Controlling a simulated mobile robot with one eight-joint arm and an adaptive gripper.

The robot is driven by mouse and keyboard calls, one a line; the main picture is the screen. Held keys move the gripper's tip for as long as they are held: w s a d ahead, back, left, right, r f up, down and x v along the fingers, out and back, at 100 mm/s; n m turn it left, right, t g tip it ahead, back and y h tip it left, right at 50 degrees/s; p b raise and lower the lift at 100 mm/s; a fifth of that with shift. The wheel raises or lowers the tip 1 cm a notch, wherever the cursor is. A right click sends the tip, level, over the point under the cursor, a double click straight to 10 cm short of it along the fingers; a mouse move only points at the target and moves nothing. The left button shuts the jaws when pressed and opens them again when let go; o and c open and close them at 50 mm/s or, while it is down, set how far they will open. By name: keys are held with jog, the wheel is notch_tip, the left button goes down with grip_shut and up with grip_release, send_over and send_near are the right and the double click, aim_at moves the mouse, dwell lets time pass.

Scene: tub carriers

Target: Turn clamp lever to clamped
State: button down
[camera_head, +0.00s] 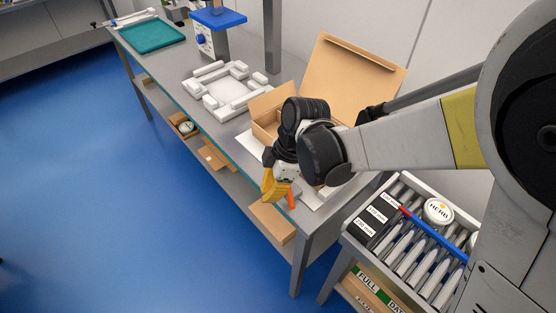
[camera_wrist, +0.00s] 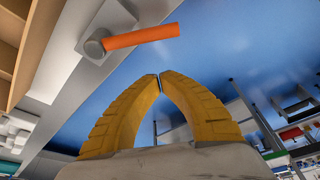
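The clamp lever (camera_wrist: 140,37) is an orange bar on a grey round hub (camera_wrist: 95,45), mounted on a pale block at the bench edge. In the wrist view it points right from the hub, above the fingertips. In the head view a little of the orange lever (camera_head: 291,200) shows just right of my gripper (camera_head: 270,196). My gripper has yellow fingers, and their tips (camera_wrist: 160,78) meet with almost no gap and nothing between them. The lever lies outside the fingers; whether it touches them I cannot tell. My arm hides much of the clamp in the head view.
An open cardboard box (camera_head: 350,70) stands on the bench behind my gripper. White foam pieces (camera_head: 222,88) and a teal tray (camera_head: 152,35) lie farther left. The blue floor left of the bench is clear.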

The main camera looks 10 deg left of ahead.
aim_at(288, 193)
jog(key=shift+w+d+f+b, duration=0.25)
jog(key=shift+d+f+b, duration=0.2)
jog(key=shift+d, duration=0.25)
jog(key=shift+w+d+f+b, duration=0.3)
jog(key=shift+d+f, duration=0.2)
jog(key=shift+d, duration=0.2)
jog(key=shift+d+n, duration=0.5)
jog(key=shift+n, duration=0.3)
jog(key=shift+d+n+g, duration=0.3)
jog(key=shift+n, duration=0.2)
jog(key=shift+w+d, duration=0.2)
jog(key=shift+d, duration=0.35)
jog(key=shift+w+d, duration=0.15)
jog(key=shift+d, duration=0.5)
